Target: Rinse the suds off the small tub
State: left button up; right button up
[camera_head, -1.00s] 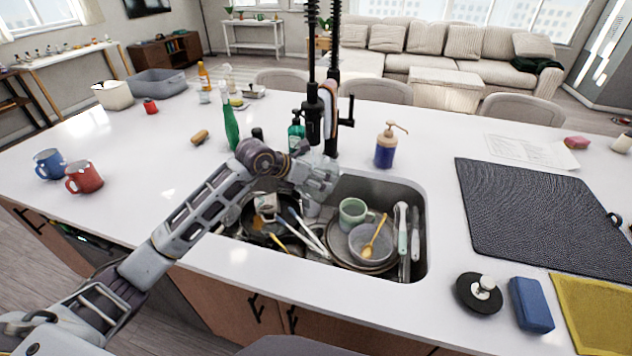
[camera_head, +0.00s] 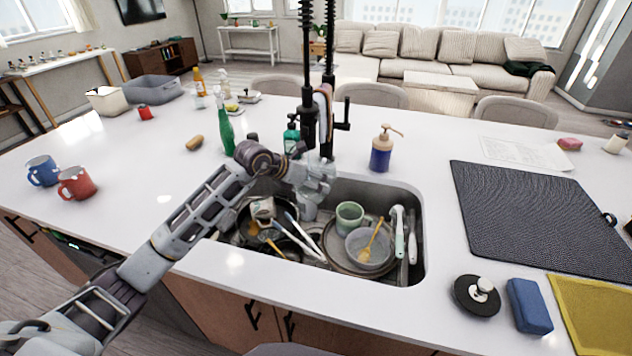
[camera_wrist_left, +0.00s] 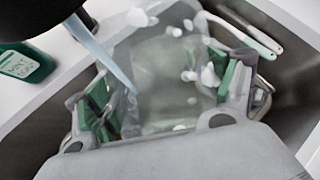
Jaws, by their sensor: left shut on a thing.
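My left gripper (camera_head: 318,182) is over the back of the sink, close by the black faucet. In the left wrist view its two green-padded fingers (camera_wrist_left: 165,98) are shut on the small tub (camera_wrist_left: 160,70), a translucent, pale container held between them. Several white clumps of suds (camera_wrist_left: 208,76) cling to the tub. A pale stream of water (camera_wrist_left: 103,57) runs from the dark faucet head (camera_wrist_left: 35,18) toward the tub's near left part. In the head view the tub is mostly hidden by the gripper and hard to make out. My right gripper is out of view.
The sink (camera_head: 421,230) holds a green mug (camera_head: 349,216), a grey bowl (camera_head: 366,247), plates, pans and utensils below the gripper. The faucet (camera_head: 308,125), green bottle (camera_head: 226,130) and soap pump (camera_head: 381,152) stand behind it. The counter right of the sink has a dark mat (camera_head: 540,215).

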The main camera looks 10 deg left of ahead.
pick_arm(q)
jog(key=shift+d, duration=0.25)
jog(key=shift+d, duration=0.2)
jog(key=shift+d, duration=0.15)
jog(key=shift+s, duration=0.1)
dwell(0.6)
jog(key=s+b, duration=0.1)
jog(key=s, duration=0.6)
jog(key=shift+s+d, duration=0.25)
jog(key=shift+s, duration=0.15)
dwell(0.6)
jog(key=shift+r, duration=0.1)
dwell(1.5)
